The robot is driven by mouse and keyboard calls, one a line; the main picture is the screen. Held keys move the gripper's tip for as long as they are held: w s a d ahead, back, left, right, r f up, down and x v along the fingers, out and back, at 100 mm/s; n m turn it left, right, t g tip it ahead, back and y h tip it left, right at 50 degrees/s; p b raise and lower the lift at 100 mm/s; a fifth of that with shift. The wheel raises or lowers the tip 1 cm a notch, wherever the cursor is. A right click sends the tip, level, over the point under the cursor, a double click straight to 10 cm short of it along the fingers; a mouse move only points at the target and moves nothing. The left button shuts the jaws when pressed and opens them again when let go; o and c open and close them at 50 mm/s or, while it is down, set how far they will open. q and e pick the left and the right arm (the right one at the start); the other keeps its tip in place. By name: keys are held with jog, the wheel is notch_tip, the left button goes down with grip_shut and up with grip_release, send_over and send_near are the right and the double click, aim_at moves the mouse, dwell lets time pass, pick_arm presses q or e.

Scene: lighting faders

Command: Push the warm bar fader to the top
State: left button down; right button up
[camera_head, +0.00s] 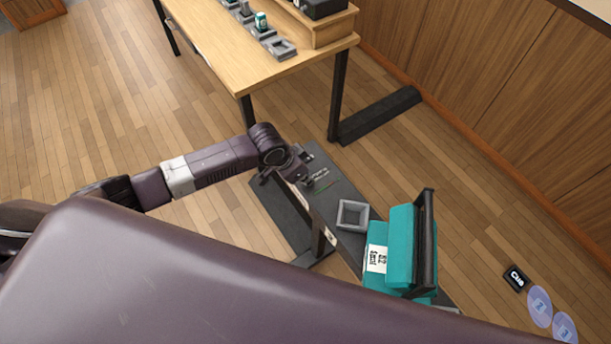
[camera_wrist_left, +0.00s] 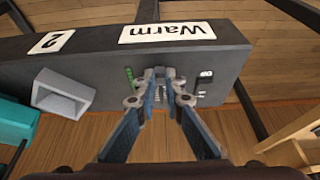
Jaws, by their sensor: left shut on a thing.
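The dark fader console (camera_head: 345,195) shows in the middle of the head view. In the left wrist view its grey panel (camera_wrist_left: 95,70) carries a white "Warm" label (camera_wrist_left: 167,31). My left gripper (camera_head: 308,181) is over the console, and in the left wrist view its fingers (camera_wrist_left: 160,84) are shut on a small grey ridged fader knob. The fingers hide much of the knob and its slot. A green marked strip (camera_wrist_left: 129,76) runs beside the knob. My right gripper is not in view.
A grey square tray (camera_head: 353,215) and a teal case (camera_head: 399,250) with a black handle stand on the console. A wooden table (camera_head: 235,45) with small items stands behind, above open floor.

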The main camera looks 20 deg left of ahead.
aim_at(330, 169)
pick_arm(q)
jog(key=w+d, duration=0.1)
jog(key=w, duration=0.1)
jog(key=w+d+b, duration=0.1)
jog(key=w+d, duration=0.1)
jog(key=w+d+b, duration=0.1)
jog(key=w, duration=0.1)
jog(key=shift+d, duration=0.3)
jog(key=shift+s+r, duration=0.1)
jog(key=c, duration=2)
grip_release()
jog(key=v, duration=1.1)
jog(key=shift+s+r, duration=0.1)
jog(key=shift+r, duration=0.25)
